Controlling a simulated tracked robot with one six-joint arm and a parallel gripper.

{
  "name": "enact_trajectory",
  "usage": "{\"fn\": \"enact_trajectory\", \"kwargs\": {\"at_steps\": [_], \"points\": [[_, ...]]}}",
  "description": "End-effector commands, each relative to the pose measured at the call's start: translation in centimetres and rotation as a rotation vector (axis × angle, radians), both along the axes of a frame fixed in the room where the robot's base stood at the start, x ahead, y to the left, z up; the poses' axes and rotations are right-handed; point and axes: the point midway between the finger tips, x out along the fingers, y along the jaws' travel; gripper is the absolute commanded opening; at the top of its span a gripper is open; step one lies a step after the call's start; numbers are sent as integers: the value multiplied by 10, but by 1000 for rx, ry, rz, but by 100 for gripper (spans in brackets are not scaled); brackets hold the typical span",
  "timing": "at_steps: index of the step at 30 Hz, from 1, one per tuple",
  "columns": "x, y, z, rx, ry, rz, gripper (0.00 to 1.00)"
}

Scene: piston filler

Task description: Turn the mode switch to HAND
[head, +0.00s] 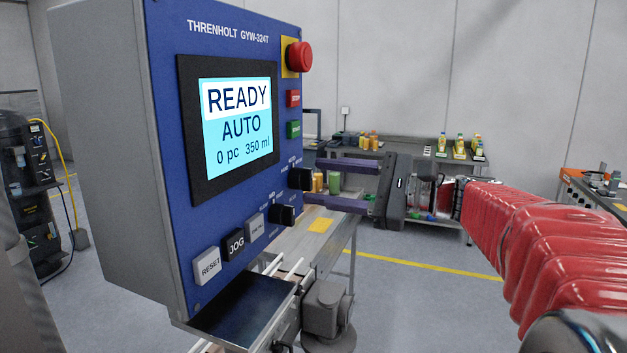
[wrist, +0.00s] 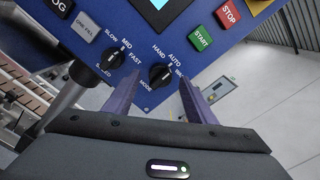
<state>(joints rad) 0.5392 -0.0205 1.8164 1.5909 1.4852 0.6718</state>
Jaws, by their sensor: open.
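The mode switch is a black knob (wrist: 160,76) on the blue panel, with HAND at its upper left and AUTO at its upper right. Its pale pointer mark leans toward AUTO. In the head view the mode switch (head: 300,179) is at the panel's right edge. The screen (head: 237,125) reads READY, AUTO, 0 pc, 350 ml. My gripper (head: 316,180) is open and empty, its two purple fingers pointing at the panel. In the wrist view the fingertips of my gripper (wrist: 159,84) appear on either side of the mode switch, with gaps. How deep they reach is unclear.
A similar speed knob (wrist: 112,58) sits close to the left finger. The red STOP (wrist: 227,14) and green START (wrist: 201,40) buttons are to the right. An emergency stop (head: 299,57) is above; RESET (head: 207,267) and JOG (head: 236,244) buttons are below.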

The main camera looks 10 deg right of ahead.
Motion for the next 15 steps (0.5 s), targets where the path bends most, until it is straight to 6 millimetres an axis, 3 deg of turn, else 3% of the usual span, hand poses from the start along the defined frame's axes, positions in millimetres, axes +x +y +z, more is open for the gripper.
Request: {"fn": "enact_trajectory", "kwargs": {"at_steps": [6,15], "points": [[14,20,0,-1,1,2,51],[19,26,0,0,0,-1,51]]}}
